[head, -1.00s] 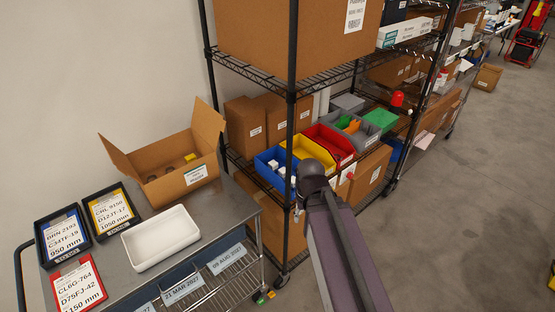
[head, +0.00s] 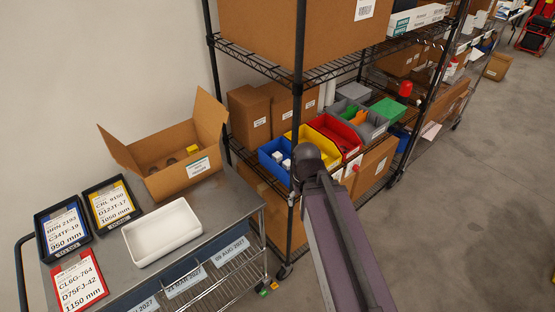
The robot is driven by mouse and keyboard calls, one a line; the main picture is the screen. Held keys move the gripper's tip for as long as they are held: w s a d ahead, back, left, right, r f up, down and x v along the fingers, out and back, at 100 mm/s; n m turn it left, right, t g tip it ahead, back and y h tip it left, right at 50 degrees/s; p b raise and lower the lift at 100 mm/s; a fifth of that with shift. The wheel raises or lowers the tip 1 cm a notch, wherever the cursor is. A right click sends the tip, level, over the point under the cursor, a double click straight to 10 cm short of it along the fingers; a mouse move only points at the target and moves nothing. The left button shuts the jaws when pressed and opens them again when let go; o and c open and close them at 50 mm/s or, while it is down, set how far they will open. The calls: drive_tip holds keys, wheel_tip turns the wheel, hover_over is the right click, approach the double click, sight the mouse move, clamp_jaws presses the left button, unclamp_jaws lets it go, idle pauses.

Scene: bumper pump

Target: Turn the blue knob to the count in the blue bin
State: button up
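The blue bin (head: 264,160) is on the middle shelf of the wire rack, at the left end of a row of bins. White block-like pieces (head: 278,156) lie in it; at least two show. The rack's black post and my arm's dark rounded joint stand in front of its right side, so part of its inside may be hidden. I cannot make out a blue knob. My gripper is out of the picture; only a purple-grey link of my arm shows, rising from the bottom edge to in front of the bins.
Yellow (head: 314,144), red (head: 348,153) and grey (head: 376,131) bins continue the row rightward. A metal cart (head: 226,196) at left carries an open carton (head: 165,187), a white tray (head: 134,250) and label trays (head: 59,259). The floor at right (head: 470,230) is clear.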

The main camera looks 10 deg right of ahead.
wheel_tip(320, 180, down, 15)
drive_tip(key=b, duration=1.4)
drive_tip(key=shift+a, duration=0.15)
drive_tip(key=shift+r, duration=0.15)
